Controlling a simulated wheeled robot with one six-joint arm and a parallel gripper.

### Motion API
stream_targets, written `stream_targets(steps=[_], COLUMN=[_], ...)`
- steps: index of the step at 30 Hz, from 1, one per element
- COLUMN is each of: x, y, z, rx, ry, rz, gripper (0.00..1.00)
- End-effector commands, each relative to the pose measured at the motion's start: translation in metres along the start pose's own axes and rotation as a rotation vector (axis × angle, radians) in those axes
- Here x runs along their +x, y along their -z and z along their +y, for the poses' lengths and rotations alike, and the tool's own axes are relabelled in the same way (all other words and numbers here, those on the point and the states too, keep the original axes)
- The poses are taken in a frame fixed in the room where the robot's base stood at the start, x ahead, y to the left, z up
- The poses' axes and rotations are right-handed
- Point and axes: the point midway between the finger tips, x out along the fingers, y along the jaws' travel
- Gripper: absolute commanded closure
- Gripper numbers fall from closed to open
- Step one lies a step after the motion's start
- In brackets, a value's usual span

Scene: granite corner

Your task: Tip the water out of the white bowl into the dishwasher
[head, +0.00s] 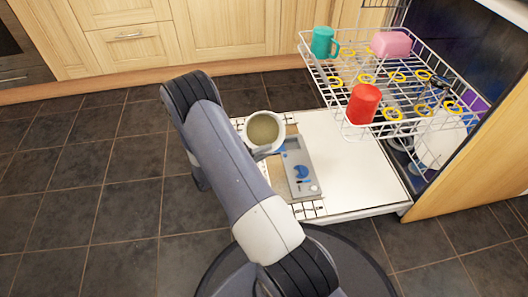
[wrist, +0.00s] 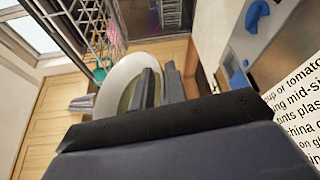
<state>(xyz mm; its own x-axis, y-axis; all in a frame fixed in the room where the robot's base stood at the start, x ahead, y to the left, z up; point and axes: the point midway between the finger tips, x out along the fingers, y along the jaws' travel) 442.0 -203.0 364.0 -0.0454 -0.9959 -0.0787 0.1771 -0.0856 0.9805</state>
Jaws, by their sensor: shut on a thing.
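The white bowl (head: 252,121) is over the left end of the open dishwasher door (head: 345,150), with brownish water (head: 263,128) inside. My gripper (head: 262,150) reaches it from below and is shut on its near rim. In the wrist view my gripper (wrist: 158,85) has its two fingers on the rim of the bowl (wrist: 125,70), which looks tilted in that view. The bowl hides part of the dishwasher racks there. The dishwasher's upper rack (head: 390,85) is pulled out to the right.
A teal mug (head: 322,42), a pink block-like item (head: 391,44) and a red cup (head: 363,103) are in the upper rack. A white item (head: 440,140) shows below it. A grey dispenser panel (head: 300,170) is on the door. Tiled floor lies clear at the left.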

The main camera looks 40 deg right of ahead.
Motion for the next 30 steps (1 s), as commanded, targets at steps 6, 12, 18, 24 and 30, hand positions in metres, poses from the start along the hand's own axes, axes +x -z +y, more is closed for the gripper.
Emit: stream_targets(steps=[6, 12, 18, 24, 30], x=[0.001, 0.002, 0.003, 0.003, 0.005], y=[0.003, 0.004, 0.007, 0.007, 0.011], z=[-0.001, -0.002, -0.004, -0.004, -0.006], rx=[0.052, 0.063, 0.126, 0.128, 0.195], ry=[-0.023, -0.028, -0.056, -0.056, -0.087], rz=[0.0, -0.001, -0.001, 0.0, 0.0], gripper=[1.0, 1.0, 1.0, 1.0, 1.0])
